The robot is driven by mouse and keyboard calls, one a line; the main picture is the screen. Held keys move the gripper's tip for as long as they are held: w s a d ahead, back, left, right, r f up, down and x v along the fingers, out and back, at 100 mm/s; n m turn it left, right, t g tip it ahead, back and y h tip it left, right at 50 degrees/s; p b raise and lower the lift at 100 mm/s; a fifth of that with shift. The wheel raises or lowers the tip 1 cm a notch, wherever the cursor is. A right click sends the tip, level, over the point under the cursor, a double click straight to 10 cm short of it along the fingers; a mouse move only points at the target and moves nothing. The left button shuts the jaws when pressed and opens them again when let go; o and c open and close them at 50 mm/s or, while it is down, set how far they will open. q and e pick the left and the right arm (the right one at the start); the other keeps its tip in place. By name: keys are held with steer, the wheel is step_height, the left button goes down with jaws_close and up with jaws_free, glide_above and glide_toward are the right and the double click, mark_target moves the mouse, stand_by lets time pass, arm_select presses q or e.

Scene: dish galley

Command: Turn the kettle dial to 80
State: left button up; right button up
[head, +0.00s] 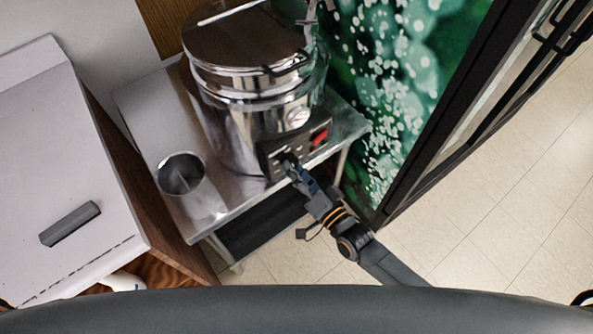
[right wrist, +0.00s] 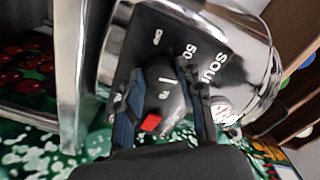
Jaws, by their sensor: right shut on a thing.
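The kettle (head: 235,125) is a large shiny steel pot with a lid, standing upright on a steel stand. Its black control panel (head: 315,136) faces my right arm and carries a red switch (head: 319,138). My right gripper (head: 291,167) is at the panel's lower left, shut on the dial. In the right wrist view the dark dial (right wrist: 168,83) sits between the two fingers and bears a short white line. The marks "OFF" and "50" show beside it; other marks are partly hidden, so the exact setting is unclear. My left gripper is not in view.
An empty-looking steel cup (head: 182,178) stands on the stand (head: 138,103), left of the kettle. A white-topped cabinet (head: 75,150) is at the left. A green patterned panel (head: 385,85) and a dark frame (head: 437,105) close off the right. Tiled floor (head: 490,220) is free at lower right.

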steer(key=shift+m, duration=0.9)
steer(key=o, duration=1.1)
steer(key=shift+o, duration=0.2)
steer(key=v, duration=1.2)
